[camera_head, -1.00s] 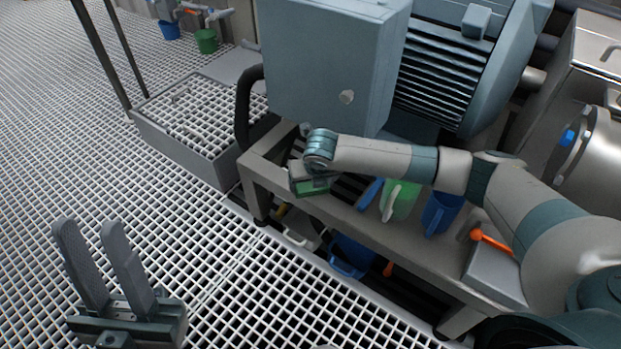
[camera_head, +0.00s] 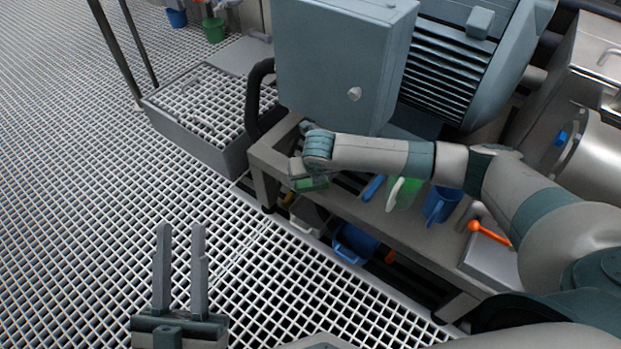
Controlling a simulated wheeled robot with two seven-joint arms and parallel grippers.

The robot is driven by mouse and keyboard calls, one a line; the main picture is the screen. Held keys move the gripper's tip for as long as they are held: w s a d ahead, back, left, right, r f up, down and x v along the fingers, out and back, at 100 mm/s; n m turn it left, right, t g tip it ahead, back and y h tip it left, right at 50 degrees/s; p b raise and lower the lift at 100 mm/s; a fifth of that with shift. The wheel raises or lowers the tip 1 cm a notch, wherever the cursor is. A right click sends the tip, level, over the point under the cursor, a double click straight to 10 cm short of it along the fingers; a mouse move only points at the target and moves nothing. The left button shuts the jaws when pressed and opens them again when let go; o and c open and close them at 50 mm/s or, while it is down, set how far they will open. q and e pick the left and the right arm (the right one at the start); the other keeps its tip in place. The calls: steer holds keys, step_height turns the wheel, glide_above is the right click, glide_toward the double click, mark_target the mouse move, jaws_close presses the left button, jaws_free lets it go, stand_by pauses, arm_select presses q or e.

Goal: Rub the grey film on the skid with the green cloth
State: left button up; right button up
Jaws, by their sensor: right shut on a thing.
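The skid (camera_head: 380,213) is a grey metal frame carrying a blue-grey cabinet and a finned motor. My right gripper (camera_head: 308,180) is at the skid's left end, below the cabinet, largely hidden by its own wrist. It is shut on the green cloth (camera_head: 313,184), of which a small green part shows low beside the skid's top. I cannot make out the grey film; the arm and wrist cover part of the skid's top there. My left gripper (camera_head: 181,232) is open and empty above the floor grating, its two fingers apart and pointing away.
On the skid stand a green jug (camera_head: 406,193), a blue jug (camera_head: 440,204) and an orange-handled tool (camera_head: 490,233). A blue container (camera_head: 355,242) is under the skid. A grated step (camera_head: 207,108) stands left; open grating lies in front.

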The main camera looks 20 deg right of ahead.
steer(key=shift+r+p, duration=0.4)
steer(key=shift+p, duration=0.05)
steer(key=shift+r+p, duration=0.35)
steer(key=shift+p, duration=0.1)
steer(key=shift+r+p, duration=0.5)
steer(key=shift+p, duration=0.1)
arm_select(q)
steer(key=shift+w+f+g+y+p, duration=0.65)
steer(key=shift+w+f+g+y, duration=0.6)
steer(key=shift+f+g, duration=4.15)
arm_select(e)
steer(key=shift+r, duration=0.5)
steer(key=shift+r+p, duration=0.35)
steer(key=shift+p, duration=0.1)
steer(key=shift+r+p, duration=0.35)
steer(key=shift+p, duration=0.1)
steer(key=shift+r+p, duration=0.35)
steer(key=shift+p, duration=0.1)
arm_select(q)
steer(key=s+a+f+g+y, duration=0.1)
steer(key=s+a+f+g, duration=0.1)
steer(key=f, duration=0.4)
steer(key=s+a+f+g+y+p, duration=0.1)
steer(key=s+a+f+g+y, duration=0.1)
steer(key=s+f, duration=0.2)
steer(key=shift+s+f+n+g, duration=0.35)
steer(key=shift+f+n+g, duration=0.05)
steer(key=shift+f, duration=0.85)
arm_select(e)
steer(key=shift+r, duration=0.35)
